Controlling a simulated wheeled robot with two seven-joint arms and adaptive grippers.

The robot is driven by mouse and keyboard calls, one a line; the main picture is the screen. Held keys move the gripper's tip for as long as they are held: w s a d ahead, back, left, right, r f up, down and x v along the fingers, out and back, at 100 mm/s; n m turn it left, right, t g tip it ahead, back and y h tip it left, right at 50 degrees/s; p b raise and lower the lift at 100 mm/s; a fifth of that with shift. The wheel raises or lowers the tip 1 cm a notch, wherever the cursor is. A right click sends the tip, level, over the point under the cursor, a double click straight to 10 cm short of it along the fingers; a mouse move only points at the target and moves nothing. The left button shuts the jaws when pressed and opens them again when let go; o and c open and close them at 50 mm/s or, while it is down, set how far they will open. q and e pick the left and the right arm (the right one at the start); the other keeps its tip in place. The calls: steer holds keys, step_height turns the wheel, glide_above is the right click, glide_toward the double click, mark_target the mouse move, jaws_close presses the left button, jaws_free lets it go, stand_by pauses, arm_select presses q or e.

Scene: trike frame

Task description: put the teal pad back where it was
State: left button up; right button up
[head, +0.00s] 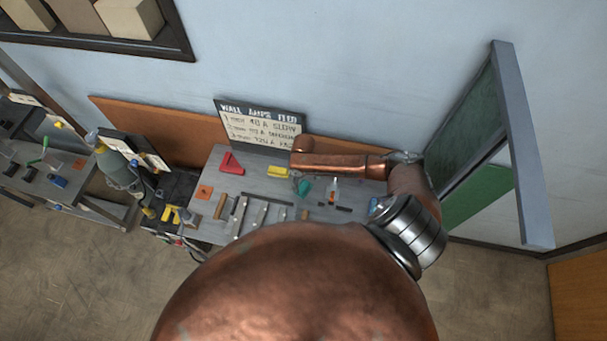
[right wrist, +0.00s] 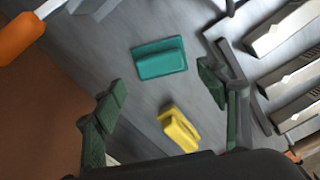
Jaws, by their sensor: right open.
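The teal pad (right wrist: 160,58), a flat plate with a raised block on top, lies on the grey bench in the right wrist view. In the head view the teal pad (head: 305,188) shows small, beside the end of my right arm. My right gripper (right wrist: 161,80) is open and empty, its green fingers spread wide above the bench. The teal pad lies just past the fingertips, seemingly untouched. A yellow pad (right wrist: 178,130) of similar form lies between the fingers in that view. My right gripper (head: 297,178) is small and partly hidden in the head view. My left gripper is out of view.
Several metal bars (right wrist: 285,65) lie to the right in the wrist view. An orange-and-white bottle (head: 333,190) stands right of the teal pad. A lettered board (head: 258,127) stands behind.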

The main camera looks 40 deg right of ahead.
mark_target(303, 186)
step_height(303, 186, up, 6)
steer(key=shift+r, duration=0.25)
steer(key=shift+c, duration=0.2)
